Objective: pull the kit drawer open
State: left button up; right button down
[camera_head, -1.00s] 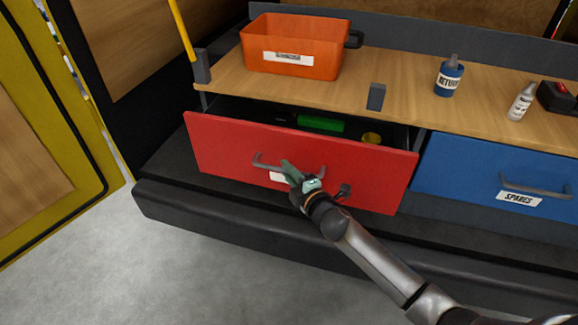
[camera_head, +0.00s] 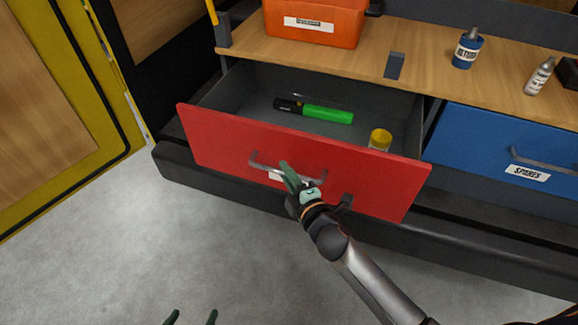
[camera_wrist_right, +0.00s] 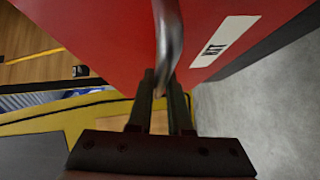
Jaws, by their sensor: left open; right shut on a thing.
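The red kit drawer (camera_head: 225,148) stands well out from the bench. Inside it a green and black cylinder (camera_head: 328,114) and a yellow-topped jar (camera_head: 380,138) show. My right gripper (camera_head: 288,175) is shut on the drawer's grey bar handle (camera_head: 256,163). In the right wrist view the handle (camera_wrist_right: 168,35) runs between the two fingers (camera_wrist_right: 160,88), with the white KIT label (camera_wrist_right: 222,42) beside it. My left gripper (camera_head: 191,317) is open and empty at the bottom edge, low over the floor; only its fingertips show.
A blue SPARES drawer (camera_head: 480,148) is closed at the right. The wooden bench top (camera_head: 430,72) holds an orange bin (camera_head: 315,18), a blue bottle (camera_head: 467,50) and a white bottle (camera_head: 539,78). The grey floor (camera_head: 140,245) in front is clear.

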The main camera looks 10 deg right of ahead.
jog(key=c, duration=0.8)
grip_release()
jog(key=shift+c, duration=0.2)
jog(key=v, duration=1.2)
jog(key=shift+s, duration=0.3)
jog(key=s+d+f+m+g+h+p, duration=0.1)
jog(key=s+d+f+m+g+p, duration=0.1)
jog(key=s+f+m+g+p, duration=0.5)
jog(key=s+f+m, duration=0.4)
jog(key=m, duration=0.5)
jog(key=shift+s+d+m, duration=0.2)
jog(key=shift+d+m, duration=0.1)
jog(key=shift+d, duration=0.05)
